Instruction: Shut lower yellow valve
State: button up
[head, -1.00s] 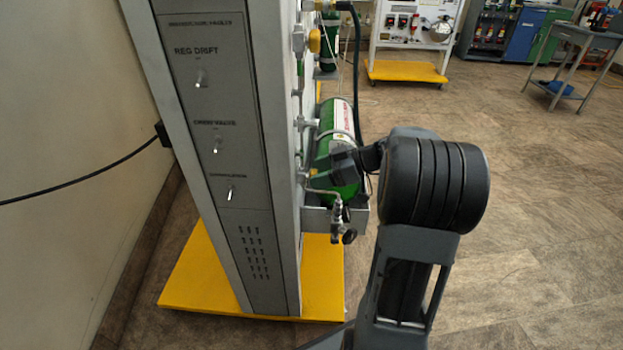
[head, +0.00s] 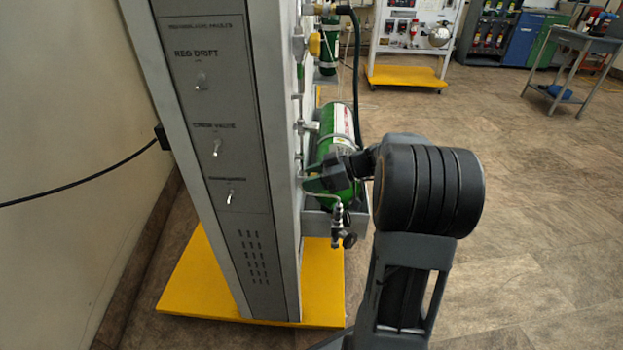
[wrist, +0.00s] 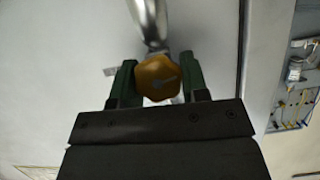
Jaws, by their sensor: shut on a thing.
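The lower yellow valve (wrist: 157,80) is a lobed knob on a metal fitting, seen face-on in the wrist view. My gripper (wrist: 160,88) has one green finger on each side of the knob and is shut on it. In the head view my gripper (head: 313,184) is at the right side of the grey cabinet (head: 283,190), beside a green cylinder (head: 328,135). The lower knob is hidden there behind the gripper. Another yellow valve (head: 314,44) sits higher on the same cabinet side, clear of the gripper.
A metal fitting with a dark knob (head: 349,240) hangs just below my gripper. The cabinet stands on a yellow base (head: 323,285). Open tiled floor (head: 545,220) lies to the right.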

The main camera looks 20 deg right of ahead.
jog(key=shift+c, duration=1)
jog(key=shift+m+g, duration=0.3)
jog(key=shift+m, duration=0.2)
jog(key=o, duration=0.9)
jog(key=shift+o, duration=0.2)
jog(key=p+v, duration=0.4)
jog(key=v, duration=1)
jog(key=shift+w+f, duration=0.2)
jog(key=shift+f, duration=0.05)
